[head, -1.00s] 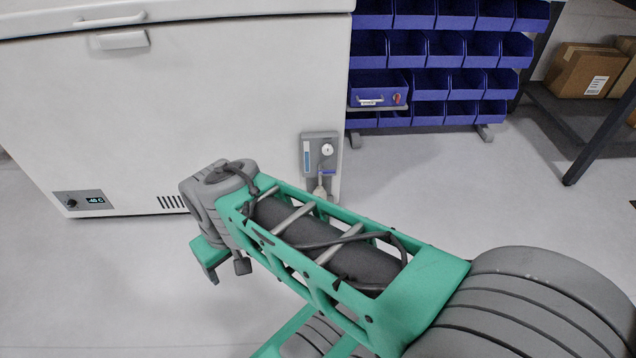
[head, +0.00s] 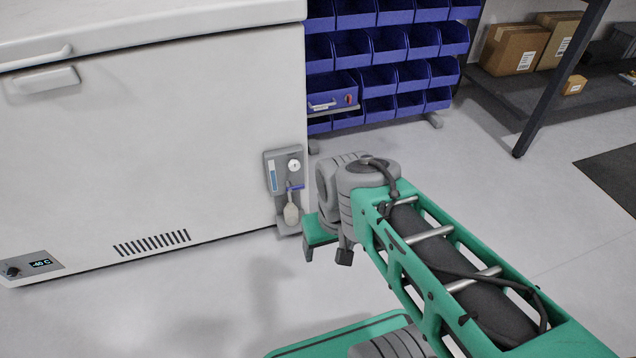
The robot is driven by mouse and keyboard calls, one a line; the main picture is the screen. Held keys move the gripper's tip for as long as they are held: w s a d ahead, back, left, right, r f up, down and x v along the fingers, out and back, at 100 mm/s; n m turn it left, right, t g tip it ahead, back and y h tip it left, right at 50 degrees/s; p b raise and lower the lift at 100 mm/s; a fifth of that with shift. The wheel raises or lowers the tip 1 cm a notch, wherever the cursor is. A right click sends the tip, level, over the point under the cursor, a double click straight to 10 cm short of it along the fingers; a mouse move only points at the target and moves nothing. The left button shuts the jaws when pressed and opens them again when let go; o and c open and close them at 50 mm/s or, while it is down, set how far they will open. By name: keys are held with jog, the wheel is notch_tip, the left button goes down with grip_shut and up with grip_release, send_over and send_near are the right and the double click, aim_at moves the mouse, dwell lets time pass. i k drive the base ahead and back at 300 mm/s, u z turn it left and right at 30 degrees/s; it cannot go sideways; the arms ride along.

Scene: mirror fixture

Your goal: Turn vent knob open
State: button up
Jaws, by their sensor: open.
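A small grey panel (head: 270,158) is fixed on the right end of the white freezer's front. It carries a round white dial or knob (head: 294,165), a blue lever (head: 296,187), a blue strip and a pale bulb-like part (head: 291,213). A black knob (head: 12,271) sits beside a "-40 C" display at the freezer's lower left. I cannot tell for sure which is the vent knob. My gripper (head: 327,256) hangs below my grey wrist, just right of the panel in the picture, open and empty. It looks apart from the panel.
The white freezer (head: 150,150) fills the left side. Blue bins (head: 385,80) stand behind it, with a blue case (head: 330,90) among them. A dark shelf (head: 500,90) with cardboard boxes (head: 514,50) is at the back right. The floor before the freezer is clear.

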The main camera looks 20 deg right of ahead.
aim_at(293, 165)
jog(key=z, duration=0.45)
jog(key=i, duration=0.35)
jog(key=u, duration=2.55)
